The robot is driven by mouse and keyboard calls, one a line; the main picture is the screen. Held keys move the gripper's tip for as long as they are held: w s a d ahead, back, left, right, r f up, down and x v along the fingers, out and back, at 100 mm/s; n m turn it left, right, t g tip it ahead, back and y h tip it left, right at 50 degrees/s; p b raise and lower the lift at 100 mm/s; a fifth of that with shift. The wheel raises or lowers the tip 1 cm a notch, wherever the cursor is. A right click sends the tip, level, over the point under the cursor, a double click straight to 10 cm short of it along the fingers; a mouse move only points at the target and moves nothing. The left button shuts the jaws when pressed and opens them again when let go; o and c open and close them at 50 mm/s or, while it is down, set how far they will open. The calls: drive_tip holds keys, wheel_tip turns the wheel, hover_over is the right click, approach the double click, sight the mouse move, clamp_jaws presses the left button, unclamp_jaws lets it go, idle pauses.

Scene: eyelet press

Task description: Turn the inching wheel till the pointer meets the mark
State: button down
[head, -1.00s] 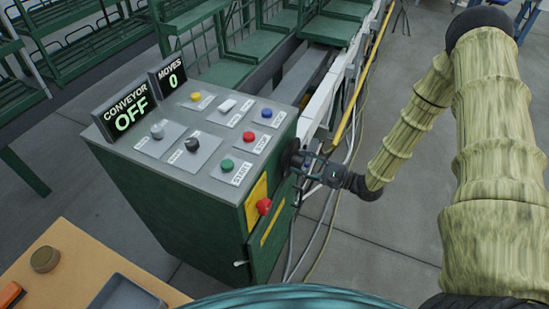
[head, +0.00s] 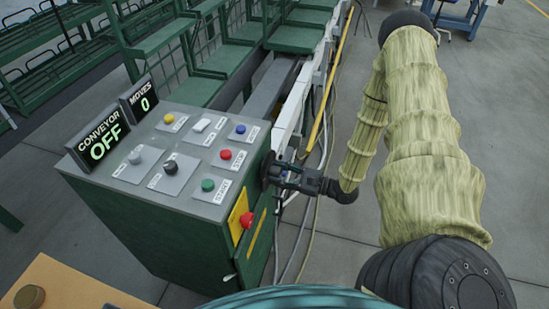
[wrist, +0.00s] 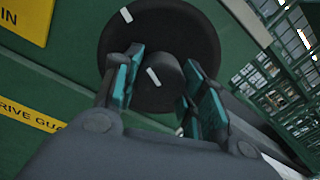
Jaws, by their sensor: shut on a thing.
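The inching wheel (wrist: 193,38) is a black disc on the green side of the control cabinet. It also shows edge-on in the head view (head: 268,167). Its round hub (wrist: 158,92) bears a white stripe that slants in the wrist view. Another white stripe (wrist: 126,14) lies on the disc near its upper left rim. A small pale mark (wrist: 179,131) shows below the hub. I cannot tell which is the pointer. The stripes stand apart. My gripper (wrist: 156,95) is shut on the hub, with teal pads on both sides; it also shows in the head view (head: 278,174).
The cabinet (head: 150,235) has several buttons on top, displays reading CONVEYOR OFF (head: 98,138) and MOVES 0 (head: 140,100), and a red side button (head: 247,220). Cables hang beside the conveyor (head: 290,110). Open floor (head: 345,245) lies right of the cabinet.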

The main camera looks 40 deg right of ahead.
drive_tip(key=shift+w, duration=0.1)
drive_tip(key=c, duration=0.8)
unclamp_jaws()
drive_tip(key=v, duration=1.2)
idle(0.3)
